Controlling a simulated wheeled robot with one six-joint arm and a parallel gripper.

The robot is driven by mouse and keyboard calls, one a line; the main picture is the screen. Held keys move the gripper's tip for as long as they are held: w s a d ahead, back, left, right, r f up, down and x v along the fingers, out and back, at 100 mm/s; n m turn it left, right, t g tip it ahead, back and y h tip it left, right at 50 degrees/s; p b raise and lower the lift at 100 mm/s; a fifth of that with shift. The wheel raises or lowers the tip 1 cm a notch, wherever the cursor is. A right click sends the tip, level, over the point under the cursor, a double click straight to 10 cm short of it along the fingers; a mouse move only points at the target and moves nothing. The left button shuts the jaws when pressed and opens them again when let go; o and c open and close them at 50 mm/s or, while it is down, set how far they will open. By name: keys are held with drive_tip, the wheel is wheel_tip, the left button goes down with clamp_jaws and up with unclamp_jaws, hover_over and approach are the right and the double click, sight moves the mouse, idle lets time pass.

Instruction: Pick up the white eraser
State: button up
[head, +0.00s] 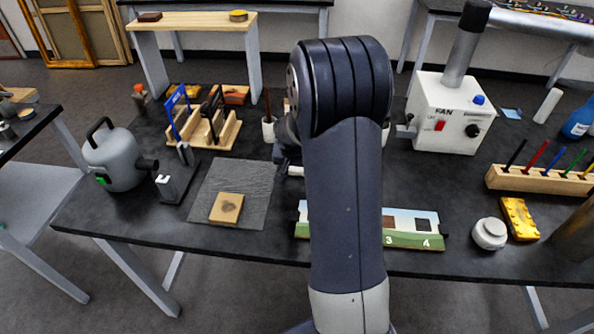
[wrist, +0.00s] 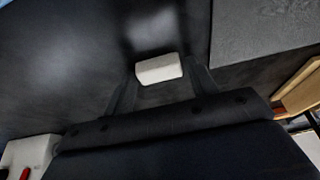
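The white eraser (wrist: 160,68) is a small pale block on the dark table. In the wrist view it lies between the tips of my gripper's two dark fingers (wrist: 160,80). The fingers are spread, one on each side of the eraser; the gaps are narrow and dark, and I see no clear grip. In the head view a small white piece (head: 296,171), likely the eraser, shows beside my arm, which hides most of it. My gripper is mostly hidden there behind the arm.
A grey mat (head: 255,190) with a tan block (head: 227,208) lies to the left. A numbered picture strip (head: 420,232) lies in front, partly behind my arm.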

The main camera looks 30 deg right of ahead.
sight(296, 170)
drive_tip(key=c, duration=0.7)
wheel_tip(296, 170, up, 10)
drive_tip(key=shift+r, duration=0.1)
drive_tip(key=shift+c, duration=0.2)
drive_tip(key=o, duration=0.5)
drive_tip(key=c, duration=0.3)
drive_tip(key=shift+c, duration=0.2)
